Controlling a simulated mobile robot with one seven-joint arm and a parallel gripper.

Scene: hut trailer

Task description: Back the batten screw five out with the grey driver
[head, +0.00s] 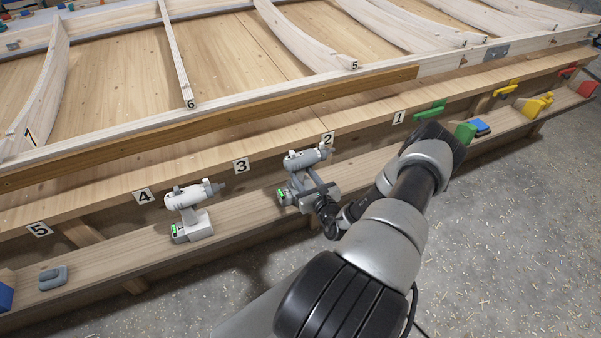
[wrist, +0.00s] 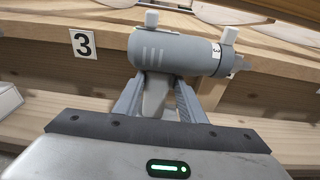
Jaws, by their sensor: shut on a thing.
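One grey driver (head: 305,158) is held upright in my gripper (head: 310,187) above the lower shelf, near label 2. In the wrist view, the driver body (wrist: 172,50) lies across the picture with its nose to the right. My gripper's two fingers (wrist: 155,98) are shut on its handle from both sides. A second, similar grey driver (head: 190,208) stands on the shelf below label 4. The brown batten (head: 240,112) runs along the near edge of the pale wooden frame. Screw five cannot be made out in either view.
Number labels 5 to 1 line the bench edge. A grey block (head: 52,278) lies on the shelf at left. Green clamps (head: 430,110) and yellow clamps (head: 535,103) are at right. Curved ribs (head: 310,40) stand on the frame. The floor at right is clear apart from shavings.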

